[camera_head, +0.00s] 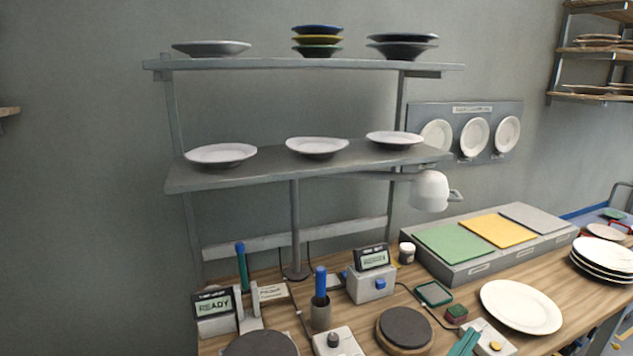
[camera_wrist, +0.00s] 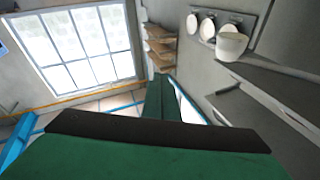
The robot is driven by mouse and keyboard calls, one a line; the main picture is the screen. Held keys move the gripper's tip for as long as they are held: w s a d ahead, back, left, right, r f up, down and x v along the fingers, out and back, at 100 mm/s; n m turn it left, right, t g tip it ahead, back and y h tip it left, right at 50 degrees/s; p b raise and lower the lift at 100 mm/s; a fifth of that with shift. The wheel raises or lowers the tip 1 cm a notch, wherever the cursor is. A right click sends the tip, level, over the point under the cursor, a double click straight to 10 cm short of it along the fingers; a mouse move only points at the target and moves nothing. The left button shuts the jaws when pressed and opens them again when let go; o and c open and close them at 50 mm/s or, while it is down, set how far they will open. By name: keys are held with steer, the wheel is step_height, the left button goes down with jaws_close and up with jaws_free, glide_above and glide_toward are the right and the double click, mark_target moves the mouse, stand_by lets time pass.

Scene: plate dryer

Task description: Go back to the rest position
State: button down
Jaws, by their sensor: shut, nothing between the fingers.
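My gripper (camera_wrist: 163,86) shows in the wrist view. Its green fingers lie side by side, shut, with no object seen between them. A wide green part of it with a dark edge fills the bottom of that view. The fingers point toward the far window (camera_wrist: 77,45), with the white lamp (camera_wrist: 232,43) and grey shelf boards to their right. In the head view no arm is clearly seen. Two teal strips (camera_head: 464,343) show at its bottom edge, and I cannot tell whether they are my fingers.
A wooden bench (camera_head: 560,290) holds labelled devices, a white plate (camera_head: 521,306), a plate stack (camera_head: 603,257) and a box with coloured pads (camera_head: 496,242). A two-level grey rack (camera_head: 268,170) with plates stands behind. The lamp (camera_head: 430,191) hangs under its lower shelf.

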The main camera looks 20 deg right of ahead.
steer(key=a+f+n+t+y, duration=0.9)
steer(key=a+f+n+y, duration=0.45)
steer(key=a+f, duration=0.6)
steer(key=s+a+f+g+y, duration=0.1)
steer(key=s+a+f, duration=0.3)
steer(key=s+a, duration=0.5)
steer(key=s+a+f+n+g+y, duration=0.1)
steer(key=s+a+f+y, duration=0.3)
steer(key=s+a, duration=0.5)
steer(key=s, duration=0.5)
steer(key=shift+s+a+f, duration=0.15)
steer(key=shift+a+f, duration=0.1)
